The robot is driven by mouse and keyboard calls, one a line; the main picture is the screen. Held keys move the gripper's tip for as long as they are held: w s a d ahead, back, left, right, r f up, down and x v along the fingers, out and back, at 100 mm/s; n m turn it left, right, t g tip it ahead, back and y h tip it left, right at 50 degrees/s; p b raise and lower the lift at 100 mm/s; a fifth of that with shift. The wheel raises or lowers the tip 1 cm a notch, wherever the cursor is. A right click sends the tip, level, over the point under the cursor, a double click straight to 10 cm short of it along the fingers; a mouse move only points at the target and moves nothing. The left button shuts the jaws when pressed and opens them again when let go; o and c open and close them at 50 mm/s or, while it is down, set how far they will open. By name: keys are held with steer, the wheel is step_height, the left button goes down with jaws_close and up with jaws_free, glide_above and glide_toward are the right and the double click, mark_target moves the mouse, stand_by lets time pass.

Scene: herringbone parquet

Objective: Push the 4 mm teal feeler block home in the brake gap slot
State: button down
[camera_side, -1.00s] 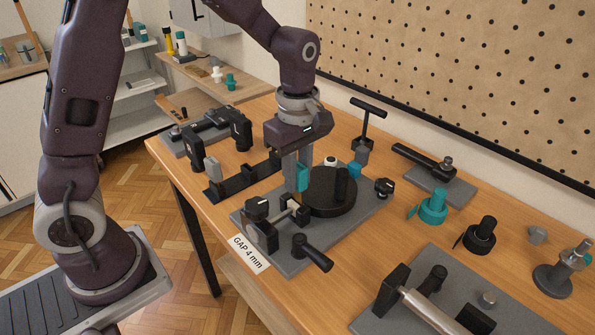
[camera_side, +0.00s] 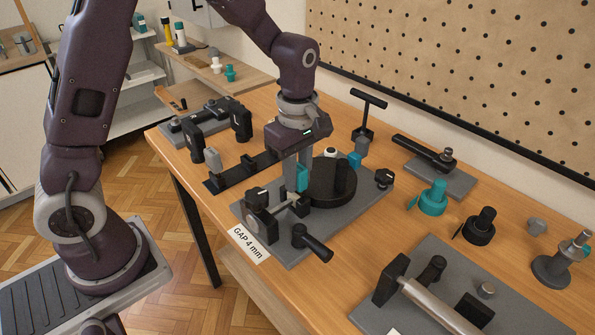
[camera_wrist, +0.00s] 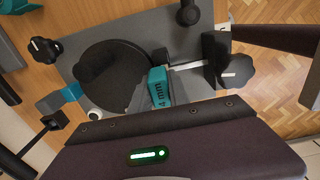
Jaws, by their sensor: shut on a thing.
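The teal feeler block (camera_side: 302,178) is between the fingers of my gripper (camera_side: 297,185), low over the brake fixture beside its black disc (camera_side: 333,182). In the wrist view the block (camera_wrist: 158,88) shows its "4 mm" marking, next to the grey fingers (camera_wrist: 178,88) and the disc's edge. The gripper is shut on it. The brake gap slot lies at the disc's edge near a metal rod (camera_side: 287,206); the fingers and block hide most of it. I cannot tell how deep the block sits.
The fixture's grey base plate (camera_side: 355,217) has a black lever (camera_side: 312,243) in front and black knobs (camera_side: 384,178). A "GAP 4 mm" label (camera_side: 248,246) lies at its front edge. A black rack (camera_side: 240,173) stands left, a T-handle tool (camera_side: 366,120) behind.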

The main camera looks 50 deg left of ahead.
steer(key=shift+f, duration=0.25)
steer(key=c, duration=1.2)
jaws_free()
steer(key=shift+o, duration=0.2)
step_height(320, 180, up, 6)
steer(key=shift+r, duration=0.5)
